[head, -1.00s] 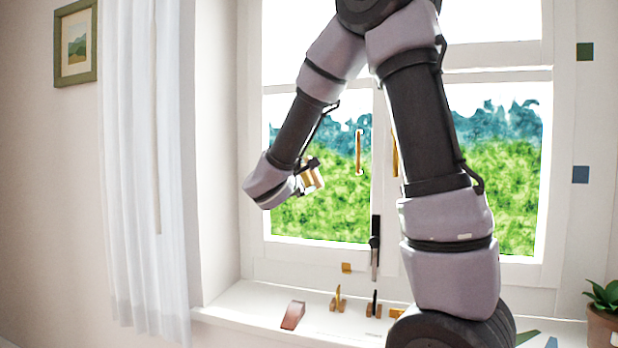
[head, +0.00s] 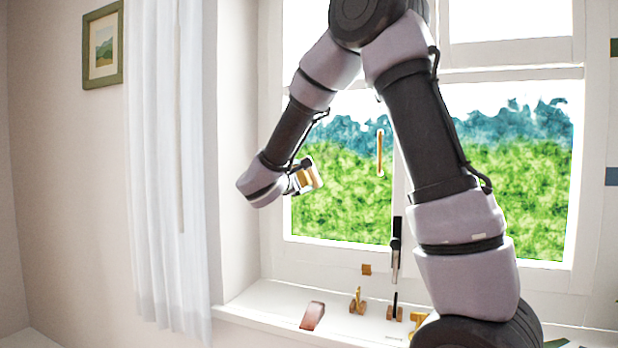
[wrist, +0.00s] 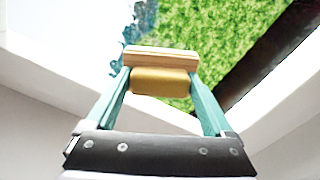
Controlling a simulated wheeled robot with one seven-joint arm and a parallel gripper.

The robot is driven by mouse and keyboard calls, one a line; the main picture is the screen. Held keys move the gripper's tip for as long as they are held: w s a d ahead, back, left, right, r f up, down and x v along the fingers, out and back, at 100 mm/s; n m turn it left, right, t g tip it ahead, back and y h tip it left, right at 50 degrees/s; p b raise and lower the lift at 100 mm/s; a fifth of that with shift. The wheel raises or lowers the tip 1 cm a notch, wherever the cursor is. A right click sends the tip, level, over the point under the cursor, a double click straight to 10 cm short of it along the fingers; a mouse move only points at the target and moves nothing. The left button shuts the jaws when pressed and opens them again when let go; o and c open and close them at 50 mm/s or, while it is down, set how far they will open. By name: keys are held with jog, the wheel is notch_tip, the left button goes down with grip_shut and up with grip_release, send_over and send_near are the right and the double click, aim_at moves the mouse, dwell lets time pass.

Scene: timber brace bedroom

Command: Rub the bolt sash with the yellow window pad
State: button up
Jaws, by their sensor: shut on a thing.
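My gripper (head: 304,178) is in front of the lower left part of the window in the head view. It is shut on the yellow window pad (wrist: 165,84), which has a pale wooden back (wrist: 160,58); the pad also shows small in the head view (head: 309,179). In the wrist view the teal fingers hold it by its two ends. The left window sash (head: 335,253) has a brass handle (head: 380,152), and a black bolt (head: 396,240) stands at the lower middle of the window. I cannot tell whether the pad touches the pane. My arm hides part of the window's middle.
The sill (head: 262,307) holds a reddish wedge (head: 312,316), a small brass piece on a wooden block (head: 358,301) and a black upright piece (head: 395,304). A white curtain (head: 165,160) hangs at left, beside a framed picture (head: 102,46).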

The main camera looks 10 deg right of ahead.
jog(key=shift+w+d+r, duration=0.1)
jog(key=shift+r, duration=1.2)
jog(key=shift+s+d, duration=1.05)
jog(key=shift+d, duration=0.4)
jog(key=shift+s+d, duration=1.05)
jog(key=shift+d, duration=0.35)
jog(key=shift+s+d, duration=1.05)
jog(key=shift+d, duration=0.4)
jog(key=shift+w+a+r, duration=0.4)
jog(key=shift+w+a, duration=0.65)
jog(key=shift+a, duration=0.4)
jog(key=shift+w+a+r, duration=0.45)
jog(key=shift+w+a, duration=0.65)
jog(key=shift+a, duration=0.3)
jog(key=shift+w+a+r, duration=0.4)
jog(key=shift+w+a, duration=0.65)
jog(key=shift+a, duration=0.4)
jog(key=shift+s, duration=0.1)
jog(key=shift+v, duration=2.95)
